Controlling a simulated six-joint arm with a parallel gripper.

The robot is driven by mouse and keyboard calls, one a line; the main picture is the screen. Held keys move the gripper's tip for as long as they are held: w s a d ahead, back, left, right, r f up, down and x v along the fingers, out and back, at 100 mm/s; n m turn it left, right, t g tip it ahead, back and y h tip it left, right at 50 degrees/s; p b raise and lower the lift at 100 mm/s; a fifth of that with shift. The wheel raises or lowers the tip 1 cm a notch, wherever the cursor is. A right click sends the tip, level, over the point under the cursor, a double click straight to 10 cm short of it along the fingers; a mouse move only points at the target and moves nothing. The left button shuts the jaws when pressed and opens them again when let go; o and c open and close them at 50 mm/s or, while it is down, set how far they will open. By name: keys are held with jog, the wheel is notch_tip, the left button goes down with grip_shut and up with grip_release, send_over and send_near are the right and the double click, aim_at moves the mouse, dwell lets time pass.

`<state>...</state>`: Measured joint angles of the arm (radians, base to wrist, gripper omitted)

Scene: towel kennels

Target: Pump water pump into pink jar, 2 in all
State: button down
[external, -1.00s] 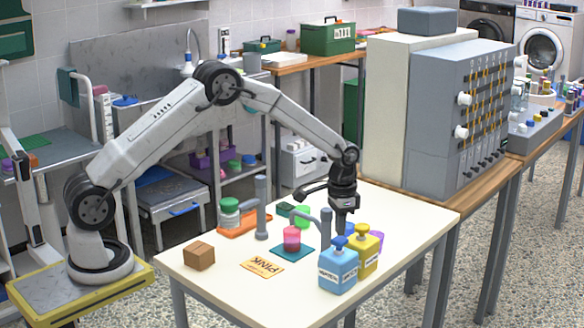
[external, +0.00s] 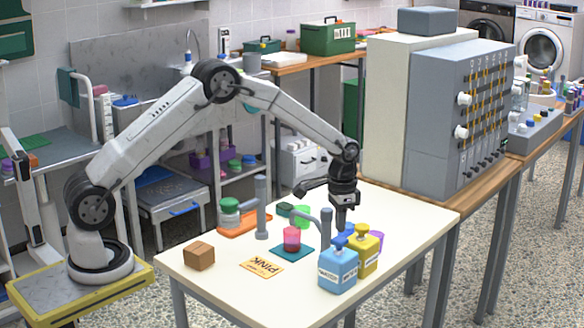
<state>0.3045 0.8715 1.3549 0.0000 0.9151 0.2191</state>
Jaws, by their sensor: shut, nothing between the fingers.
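The pink jar (external: 291,239) stands on a teal mat (external: 305,253) near the middle of the white table, beside a card reading PINK (external: 262,268). A blue pump bottle (external: 338,271) stands at the front right with a yellow pump bottle (external: 366,254) behind it. Their labels are too small to read, so I cannot tell which pump holds water. Another blue thing (external: 348,230) is partly hidden behind them. My gripper (external: 341,229) points down, shut and empty, over the pump group. Whether it touches a pump head is unclear.
A grey post with an arm (external: 325,231) stands between jar and pumps, and another grey post (external: 261,208) stands left. A green-lidded jar (external: 229,212) sits on an orange tray (external: 240,229).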

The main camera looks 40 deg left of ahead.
aim_at(340, 239)
jog(key=shift+f, duration=1.75)
jog(key=shift+r, duration=1.8)
jog(key=shift+r, duration=0.1)
notch_tip(340, 239, up, 6)
jog(key=shift+f, duration=0.1)
dwell(0.5)
